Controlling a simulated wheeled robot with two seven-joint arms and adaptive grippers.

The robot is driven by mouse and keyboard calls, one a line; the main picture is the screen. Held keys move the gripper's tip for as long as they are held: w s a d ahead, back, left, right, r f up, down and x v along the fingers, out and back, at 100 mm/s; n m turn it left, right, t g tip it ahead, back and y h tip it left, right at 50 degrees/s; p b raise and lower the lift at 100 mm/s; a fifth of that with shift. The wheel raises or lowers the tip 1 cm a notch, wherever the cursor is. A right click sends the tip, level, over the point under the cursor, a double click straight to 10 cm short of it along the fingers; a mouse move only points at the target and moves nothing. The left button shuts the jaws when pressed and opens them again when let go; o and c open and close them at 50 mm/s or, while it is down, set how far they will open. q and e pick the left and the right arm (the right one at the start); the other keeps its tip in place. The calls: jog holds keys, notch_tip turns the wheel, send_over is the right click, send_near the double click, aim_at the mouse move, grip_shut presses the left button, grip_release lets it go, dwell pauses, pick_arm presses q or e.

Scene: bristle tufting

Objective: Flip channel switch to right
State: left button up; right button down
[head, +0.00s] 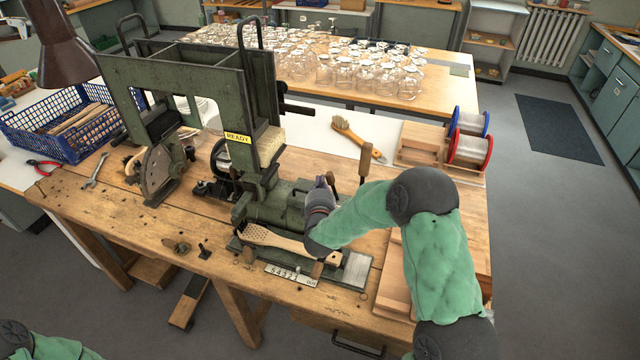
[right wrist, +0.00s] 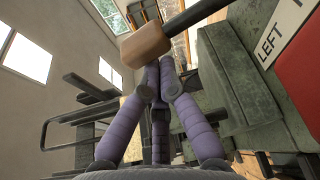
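In the right wrist view a dark lever with a tan wooden knob (right wrist: 145,46) reaches in from the upper right. A white plate reading LEFT (right wrist: 281,32) sits on the green machine housing beside a red patch. My right gripper (right wrist: 158,66) has its purple fingers drawn together, with the tips right by the knob's lower edge; I cannot tell whether they touch it. In the head view my right gripper (head: 319,190) is at the front of the green machine (head: 280,204), largely hiding the switch area. My left gripper is out of view; only part of its arm shows at bottom left.
A wooden brush blank with holes (head: 275,239) lies in the front fixture. An upright wooden handle (head: 364,162) stands just right of my gripper. Wire spools (head: 468,148), a brush (head: 357,138) and a blue crate (head: 62,140) lie farther off.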

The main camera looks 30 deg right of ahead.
aim_at(332, 178)
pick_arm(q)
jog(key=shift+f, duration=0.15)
pick_arm(e)
jog(key=shift+d, duration=0.1)
jog(key=s+m+b, duration=0.1)
jog(key=d+m+t+b, duration=0.1)
jog(key=s+d+r+m+b, duration=0.1)
jog(key=m, duration=0.1)
jog(key=shift+s+d, duration=0.1)
jog(key=shift+s, duration=0.2)
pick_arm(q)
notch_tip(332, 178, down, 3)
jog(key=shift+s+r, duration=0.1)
pick_arm(e)
jog(key=shift+r, duration=0.15)
